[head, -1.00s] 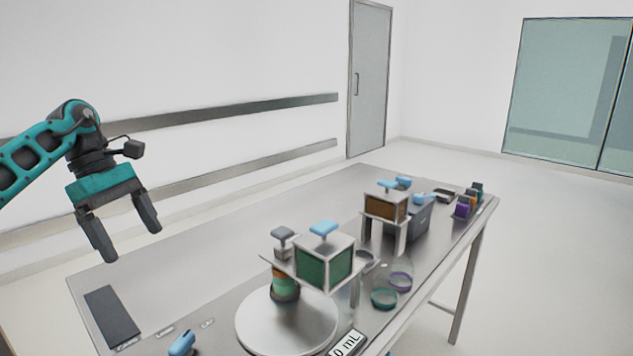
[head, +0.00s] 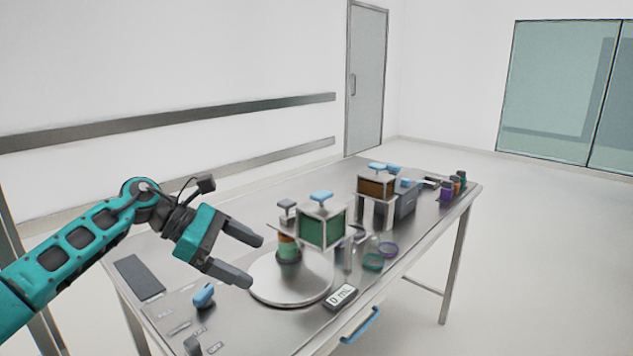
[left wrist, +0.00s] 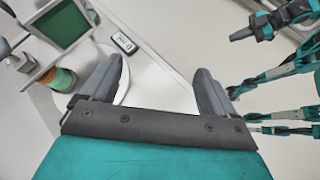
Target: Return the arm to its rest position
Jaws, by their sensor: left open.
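My left gripper (head: 247,258) is open and empty. In the head view it hangs above the near left part of the metal table (head: 222,315), in front of the round silver plate (head: 290,288). Its fingers point right. In the left wrist view the two fingers (left wrist: 158,88) are spread apart with nothing between them. A teal and black arm of mine shows at the right of that view, with a dark gripper (left wrist: 268,24) at its end. Whether that gripper is open or shut is unclear.
A green-sided box (head: 322,229) with a blue handle stands by the plate, near a striped cylinder (head: 288,248). A brown-sided box (head: 376,187) stands further back. A "0 mL" display (head: 341,296) is at the table's front edge. A blue object (head: 204,294) lies below the gripper. Floor at right is clear.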

